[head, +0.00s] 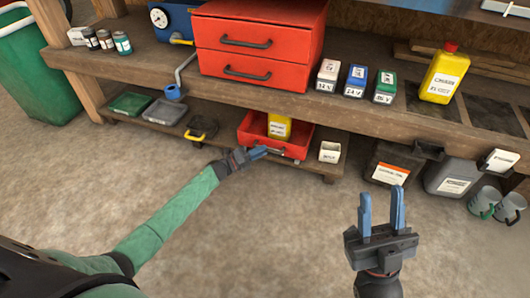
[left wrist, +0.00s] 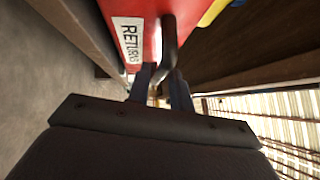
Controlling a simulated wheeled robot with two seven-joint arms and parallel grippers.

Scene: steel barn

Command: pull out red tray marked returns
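The red tray (head: 305,139) sits on the low shelf under the bench, with a yellow container (head: 279,127) standing in it. Its front carries a white RETURNS label (left wrist: 128,42) and a dark bar handle (left wrist: 169,45), seen close up in the left wrist view. My left gripper (head: 264,152) is at the tray's front; its fingers (left wrist: 162,76) are apart, with the handle's near end at or between the tips. Contact cannot be made out. My right gripper (head: 381,192) is open and empty, well in front of the shelf.
A white box (head: 330,152) stands right of the tray, and a yellow-handled item (head: 201,128) lies to its left. Black (head: 392,168) and grey (head: 452,178) containers stand further right. A red drawer unit (head: 258,45) sits on the bench above. The floor in front is clear.

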